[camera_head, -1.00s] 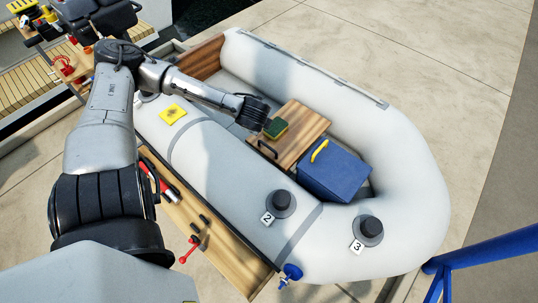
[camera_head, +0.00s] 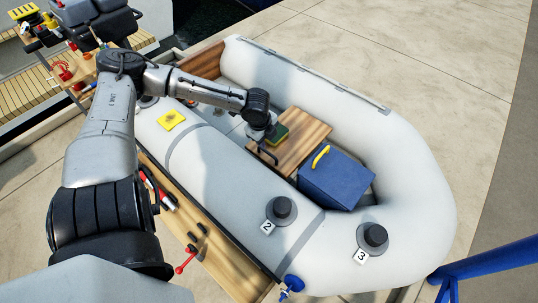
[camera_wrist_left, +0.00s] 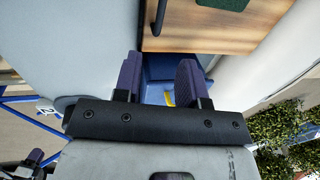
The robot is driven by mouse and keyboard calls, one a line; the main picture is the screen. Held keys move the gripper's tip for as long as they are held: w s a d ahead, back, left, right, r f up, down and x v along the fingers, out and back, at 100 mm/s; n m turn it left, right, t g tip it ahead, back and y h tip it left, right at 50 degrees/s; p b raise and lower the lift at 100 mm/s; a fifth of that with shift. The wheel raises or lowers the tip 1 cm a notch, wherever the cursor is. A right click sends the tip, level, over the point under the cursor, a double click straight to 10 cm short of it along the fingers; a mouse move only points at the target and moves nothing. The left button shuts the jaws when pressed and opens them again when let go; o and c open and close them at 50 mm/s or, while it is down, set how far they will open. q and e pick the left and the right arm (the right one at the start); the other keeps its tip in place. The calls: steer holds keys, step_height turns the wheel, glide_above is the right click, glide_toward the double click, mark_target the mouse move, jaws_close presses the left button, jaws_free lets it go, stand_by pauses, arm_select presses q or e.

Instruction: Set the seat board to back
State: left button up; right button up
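The wooden seat board (camera_head: 308,134) lies across the inside of the grey inflatable dinghy, just behind the blue box. A black bar handle (camera_head: 268,157) is fixed to its near left part; it also shows in the wrist view (camera_wrist_left: 159,16). A green sponge (camera_head: 277,134) lies on the board. My left gripper (camera_head: 265,141) is by the board's left edge, near the handle. In the wrist view its purple fingers (camera_wrist_left: 158,72) are apart with nothing between them. A purple pad and dark parts in that view's bottom left corner look like my right gripper (camera_wrist_left: 33,160), mostly cut off.
The blue box (camera_head: 335,182) with a yellow handle stands in front of the board. The dinghy's tubes (camera_head: 405,175) border the board on both sides. A yellow sponge (camera_head: 171,119) lies on the near tube. A wooden shelf (camera_head: 222,260) with tools runs along the near side.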

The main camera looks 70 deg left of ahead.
mark_target(269, 154)
arm_select(q)
steer(key=f+b, duration=0.1)
steer(key=f, duration=0.2)
steer(key=w+f+b, duration=0.1)
steer(key=f+b, duration=0.1)
steer(key=f, duration=0.1)
steer(key=f+b, duration=0.1)
steer(key=f, duration=0.2)
steer(key=shift+w+a+b, duration=0.3)
steer(key=shift+a+b, duration=0.05)
steer(key=shift+w+a+f+b, duration=0.15)
steer(key=shift+f+b, duration=0.2)
steer(key=shift+f, duration=0.4)
steer(key=shift+c, duration=0.3)
jaws_close()
